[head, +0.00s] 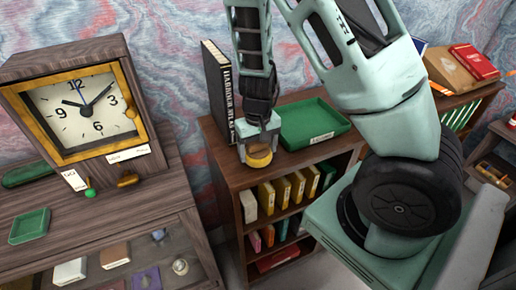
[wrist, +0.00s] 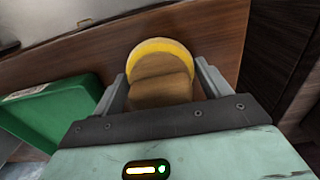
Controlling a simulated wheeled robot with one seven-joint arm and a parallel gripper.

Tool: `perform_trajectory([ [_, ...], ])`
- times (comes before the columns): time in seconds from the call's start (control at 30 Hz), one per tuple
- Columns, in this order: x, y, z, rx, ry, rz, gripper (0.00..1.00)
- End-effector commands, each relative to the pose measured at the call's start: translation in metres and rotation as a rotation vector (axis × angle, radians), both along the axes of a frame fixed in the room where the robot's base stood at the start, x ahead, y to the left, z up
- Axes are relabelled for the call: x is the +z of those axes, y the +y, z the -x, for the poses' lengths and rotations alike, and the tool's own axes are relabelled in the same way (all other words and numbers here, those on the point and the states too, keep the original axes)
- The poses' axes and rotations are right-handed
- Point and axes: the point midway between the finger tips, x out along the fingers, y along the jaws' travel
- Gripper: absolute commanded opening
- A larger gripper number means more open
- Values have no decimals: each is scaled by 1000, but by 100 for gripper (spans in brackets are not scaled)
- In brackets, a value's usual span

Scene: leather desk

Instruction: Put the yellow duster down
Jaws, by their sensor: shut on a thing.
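The yellow duster (wrist: 160,52) has a yellow rim and a brown upper part. It sits between the two fingers of my gripper (wrist: 162,85) in the wrist view, and my gripper is shut on it. In the head view the duster (head: 260,158) is at the front edge of the wooden bookcase top, below my gripper (head: 257,146). I cannot tell from these views whether its underside touches the wood.
A green tray (head: 314,124) lies on the bookcase top, just right of my gripper. A tall black book (head: 218,85) stands behind on the left. Shelves below hold several coloured books. A wooden clock (head: 82,110) stands on the cabinet at left.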

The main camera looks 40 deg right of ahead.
Motion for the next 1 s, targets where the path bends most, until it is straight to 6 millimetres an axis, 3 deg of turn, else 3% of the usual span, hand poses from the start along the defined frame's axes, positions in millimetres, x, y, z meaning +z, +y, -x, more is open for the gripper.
perform_trajectory([
  [0.07,-4,0,0,0,0,0,58],
  [0.1,-3,0,0,1,0,0,85],
  [0.17,-2,0,0,1,0,0,98],
  [0.57,6,0,-1,1,-2,0,98],
  [1.0,92,1,-1,3,-5,-1,98],
])
